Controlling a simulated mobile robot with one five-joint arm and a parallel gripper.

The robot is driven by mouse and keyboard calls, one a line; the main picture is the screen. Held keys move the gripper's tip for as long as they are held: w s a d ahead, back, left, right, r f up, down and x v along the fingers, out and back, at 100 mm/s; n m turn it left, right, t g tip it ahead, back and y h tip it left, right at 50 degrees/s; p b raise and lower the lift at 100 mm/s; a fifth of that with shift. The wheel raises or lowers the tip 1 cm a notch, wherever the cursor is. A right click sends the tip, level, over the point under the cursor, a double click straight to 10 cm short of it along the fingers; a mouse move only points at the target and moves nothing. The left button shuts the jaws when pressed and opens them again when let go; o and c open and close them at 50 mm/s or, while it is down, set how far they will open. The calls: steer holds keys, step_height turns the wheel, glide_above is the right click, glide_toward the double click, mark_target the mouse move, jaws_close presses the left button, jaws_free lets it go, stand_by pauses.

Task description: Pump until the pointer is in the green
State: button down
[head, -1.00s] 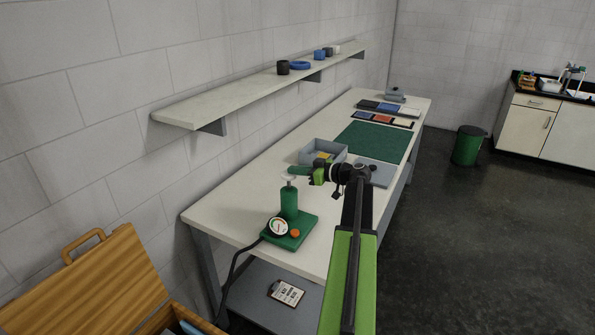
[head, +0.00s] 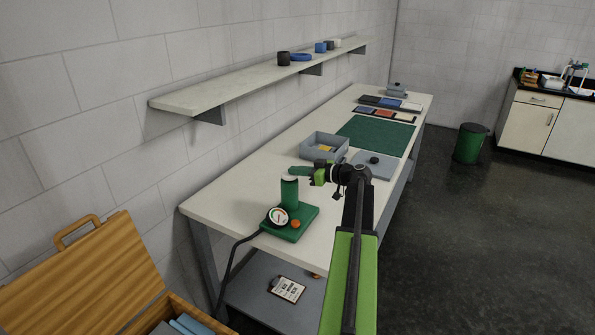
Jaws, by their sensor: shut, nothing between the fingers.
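The green pump (head: 289,193) stands upright on its green base (head: 313,222) at the near end of the white table. Its round gauge (head: 278,216) is on the base's near left corner; it has a coloured scale, but the pointer is too small to read surely. An orange knob (head: 295,224) is beside the gauge. My gripper (head: 298,171) is shut and empty, at the top of the pump, over its pale top (head: 290,178). Whether it touches the top cannot be told. The pump's rod does not show now.
A grey open box (head: 311,153) and a grey board (head: 385,172) with a dark knob lie behind my arm. A green mat (head: 393,136) lies farther back. A wooden chest (head: 110,262) stands open at the lower left. A shelf (head: 240,80) runs along the wall.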

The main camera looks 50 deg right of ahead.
step_height(320, 180, up, 5)
steer(key=p, duration=0.4)
steer(key=shift+a+f+p, duration=0.1)
steer(key=shift+f+p, duration=0.1)
steer(key=shift+p, duration=0.1)
steer(key=p+v, duration=0.1)
steer(key=v, duration=0.9)
steer(key=shift+f, duration=0.25)
step_height(320, 180, up, 5)
steer(key=p, duration=0.6)
steer(key=b, duration=0.6)
glide_above(296, 176)
step_height(296, 176, down, 6)
steer(key=shift+r, duration=0.1)
steer(key=shift+f+b, duration=0.3)
steer(key=shift+b, duration=0.15)
